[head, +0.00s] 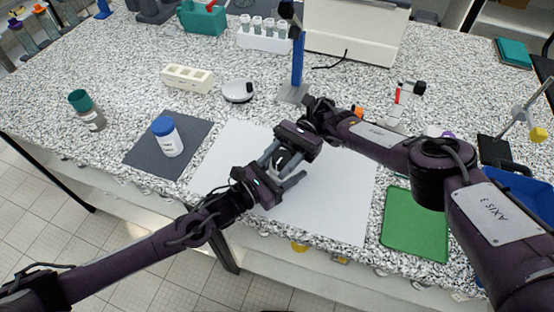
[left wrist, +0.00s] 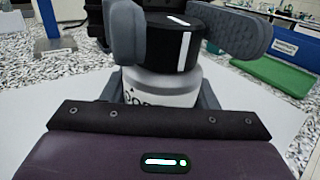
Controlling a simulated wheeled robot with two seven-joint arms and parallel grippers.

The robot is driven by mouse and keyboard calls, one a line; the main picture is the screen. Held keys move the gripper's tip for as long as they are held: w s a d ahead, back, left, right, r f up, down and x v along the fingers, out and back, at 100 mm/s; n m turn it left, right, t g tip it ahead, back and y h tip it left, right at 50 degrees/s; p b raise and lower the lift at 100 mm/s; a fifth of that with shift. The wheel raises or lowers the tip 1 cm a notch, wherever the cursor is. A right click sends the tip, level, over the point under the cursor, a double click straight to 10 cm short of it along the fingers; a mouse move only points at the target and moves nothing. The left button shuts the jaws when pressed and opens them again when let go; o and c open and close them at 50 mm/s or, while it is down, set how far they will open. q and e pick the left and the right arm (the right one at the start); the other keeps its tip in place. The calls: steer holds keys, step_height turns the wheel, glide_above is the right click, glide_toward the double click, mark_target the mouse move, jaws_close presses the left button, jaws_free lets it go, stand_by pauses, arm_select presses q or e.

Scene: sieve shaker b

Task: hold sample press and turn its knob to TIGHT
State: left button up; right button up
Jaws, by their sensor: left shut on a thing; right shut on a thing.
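The sample press shows best in the left wrist view, with a pale body (left wrist: 160,88) and a black knob (left wrist: 168,48) on top. A white line runs over the knob's top and down its side. Dark lettering on the body is partly hidden. My left gripper (head: 279,173) is shut around the body, its grey fingers on both sides in the left wrist view. My right gripper (head: 288,158) is shut on the knob from above; its dark padded fingers flank it. In the head view the grippers hide most of the press, and I cannot read any TIGHT mark.
A white sheet (head: 335,205) lies below the grippers. A blue-capped jar (head: 168,140) stands on a dark mat (head: 140,155) at left. A blue post (head: 298,62) on a base stands behind. A green mat (head: 415,228) lies at right, below my right arm.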

mark_target(277, 162)
steer(key=o, duration=1)
step_height(277, 162, up, 10)
